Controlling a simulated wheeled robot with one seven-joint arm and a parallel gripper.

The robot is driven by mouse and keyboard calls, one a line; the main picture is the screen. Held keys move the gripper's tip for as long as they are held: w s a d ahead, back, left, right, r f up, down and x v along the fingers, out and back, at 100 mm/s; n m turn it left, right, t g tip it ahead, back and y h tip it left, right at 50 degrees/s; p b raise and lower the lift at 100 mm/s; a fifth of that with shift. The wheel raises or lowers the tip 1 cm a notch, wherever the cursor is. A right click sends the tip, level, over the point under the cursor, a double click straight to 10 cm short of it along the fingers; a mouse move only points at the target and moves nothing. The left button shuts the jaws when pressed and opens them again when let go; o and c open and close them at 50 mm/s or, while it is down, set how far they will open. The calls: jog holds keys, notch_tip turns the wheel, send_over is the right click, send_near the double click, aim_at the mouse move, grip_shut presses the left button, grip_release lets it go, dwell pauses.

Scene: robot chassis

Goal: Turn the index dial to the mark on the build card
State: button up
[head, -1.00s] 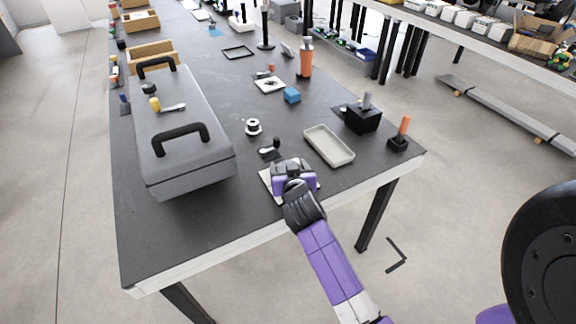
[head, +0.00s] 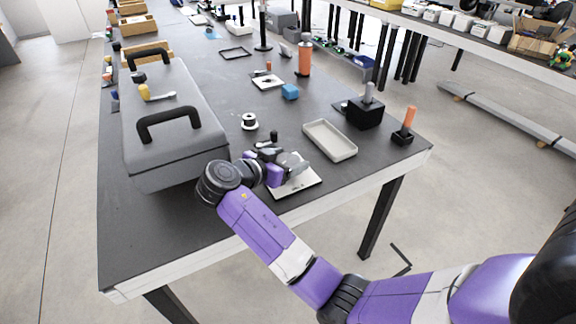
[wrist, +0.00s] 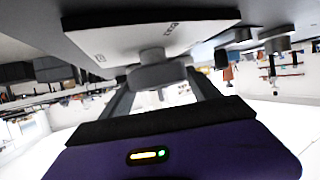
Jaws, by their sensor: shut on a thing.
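A white plate (head: 308,182) lies near the front edge of the table. My gripper (head: 293,166) reaches over it from the left, tilted to the side. In the wrist view, which is turned over, the plate (wrist: 112,42) carries a grey dial knob (wrist: 158,72). The two fingers (wrist: 160,84) are shut on this knob. Small dark marks show on the plate, too small to read. A white card with a dark print (head: 268,81) lies further back; I cannot tell whether it is the build card.
A large grey case (head: 175,125) with black handles stands left of my gripper. A beige tray (head: 345,154) lies to the right. The front left table corner is clear.

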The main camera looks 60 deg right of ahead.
aim_at(289, 160)
jog(key=shift+f+m+g+y+b, duration=0.25)
jog(key=shift+m+g+b, duration=0.55)
jog(key=shift+g, duration=0.4)
jog(key=shift+s, duration=0.1)
jog(key=o, duration=1.4)
jog(key=shift+r, duration=0.1)
notch_tip(289, 160, up, 20)
jog(key=shift+p, duration=1)
